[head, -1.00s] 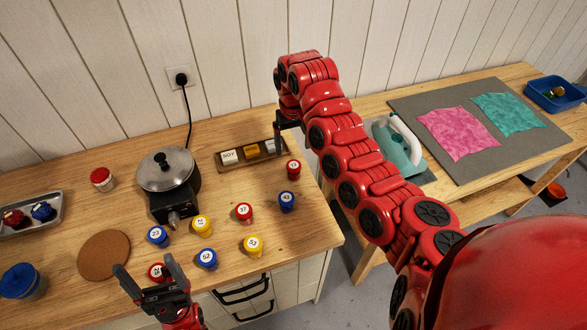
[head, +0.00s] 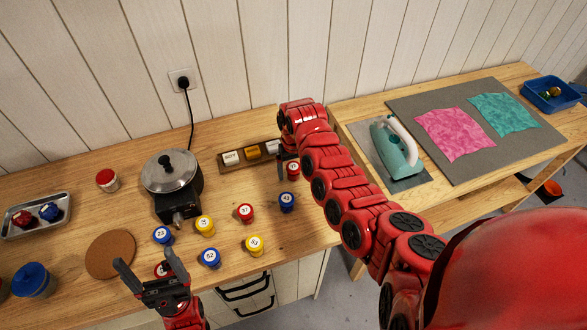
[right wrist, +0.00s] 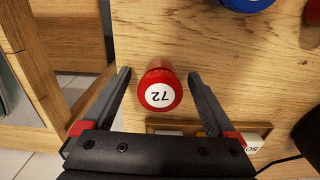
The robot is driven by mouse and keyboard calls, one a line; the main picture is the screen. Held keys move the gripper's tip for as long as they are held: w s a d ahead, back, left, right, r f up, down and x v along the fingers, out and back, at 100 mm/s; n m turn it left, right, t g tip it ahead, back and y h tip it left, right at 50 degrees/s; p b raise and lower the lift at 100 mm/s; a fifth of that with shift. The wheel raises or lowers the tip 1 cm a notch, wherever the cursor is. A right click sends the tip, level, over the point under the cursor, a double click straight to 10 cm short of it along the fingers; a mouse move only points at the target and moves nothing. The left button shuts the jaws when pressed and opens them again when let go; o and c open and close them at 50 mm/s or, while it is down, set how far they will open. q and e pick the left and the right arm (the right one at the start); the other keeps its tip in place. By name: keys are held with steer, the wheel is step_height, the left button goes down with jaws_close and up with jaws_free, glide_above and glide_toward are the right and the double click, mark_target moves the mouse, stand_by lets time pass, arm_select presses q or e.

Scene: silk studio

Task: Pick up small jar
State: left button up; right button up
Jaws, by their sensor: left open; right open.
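Several small numbered jars with red, blue and yellow lids stand on the wooden table. A red jar marked 72 (right wrist: 160,94) is between the open fingers of my right gripper (right wrist: 158,73) in the right wrist view, with a gap on each side. In the head view this red jar (head: 293,171) is beside the right gripper, partly hidden by it. My left gripper (head: 150,276) is open at the front left, in front of another red jar (head: 160,269) that it partly covers. A blue jar (head: 287,202) stands in front of the red 72 jar.
A lidded pot on a burner (head: 172,180), a cork mat (head: 109,255) and a metal tray (head: 62,218) are to the left. An iron (head: 392,150) stands on the right table.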

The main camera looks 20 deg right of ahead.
jaws_close()
stand_by(0.5)
